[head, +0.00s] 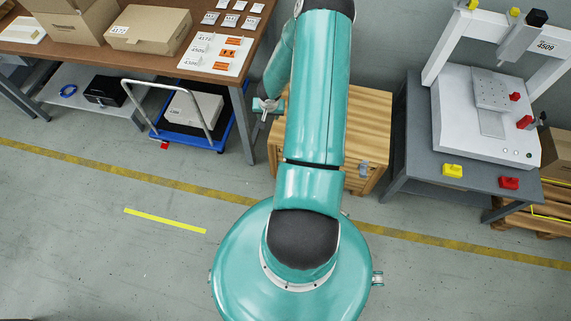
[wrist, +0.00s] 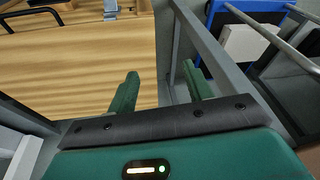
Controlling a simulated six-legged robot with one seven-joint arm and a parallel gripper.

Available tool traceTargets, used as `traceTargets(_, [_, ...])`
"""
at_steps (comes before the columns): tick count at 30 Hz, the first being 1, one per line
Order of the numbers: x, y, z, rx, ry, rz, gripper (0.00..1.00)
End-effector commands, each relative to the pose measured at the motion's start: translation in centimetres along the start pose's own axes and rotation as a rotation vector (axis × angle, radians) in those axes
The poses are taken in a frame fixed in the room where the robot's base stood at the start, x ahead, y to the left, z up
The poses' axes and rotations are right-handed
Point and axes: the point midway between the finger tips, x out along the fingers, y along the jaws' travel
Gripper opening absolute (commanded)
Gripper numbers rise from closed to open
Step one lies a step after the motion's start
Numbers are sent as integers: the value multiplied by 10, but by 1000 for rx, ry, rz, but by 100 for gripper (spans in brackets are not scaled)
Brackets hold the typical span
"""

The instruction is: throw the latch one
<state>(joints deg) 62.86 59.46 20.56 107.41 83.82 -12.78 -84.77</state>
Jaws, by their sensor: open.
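In the wrist view, pale wood (wrist: 80,60) fills the left, with a small metal fitting (wrist: 110,8) at the top edge, cut off and too small to identify. My gripper (wrist: 160,88) is open, its two green fingers apart with nothing seen between them. In the head view, what looks like my gripper (head: 266,105) is at the crate's left side, partly hidden by my arm.
A grey post (wrist: 205,45) rises close to my right finger. A grey table (head: 405,150) with a white gantry machine (head: 462,125) stands right. The floor in front is clear.

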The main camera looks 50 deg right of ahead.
Motion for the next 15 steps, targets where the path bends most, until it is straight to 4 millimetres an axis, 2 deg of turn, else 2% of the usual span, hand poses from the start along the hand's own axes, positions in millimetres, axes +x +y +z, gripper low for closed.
traceTargets(1, [23,19,19,46,-48,25,51])
traceTargets(3, [46,40,42,96,-106,59,51])
traceTargets(6, [71,62,74,151,-184,91,51])
traceTargets(10, [88,75,100,192,-248,112,51])
traceTargets(15, [97,78,108,201,-265,118,51])
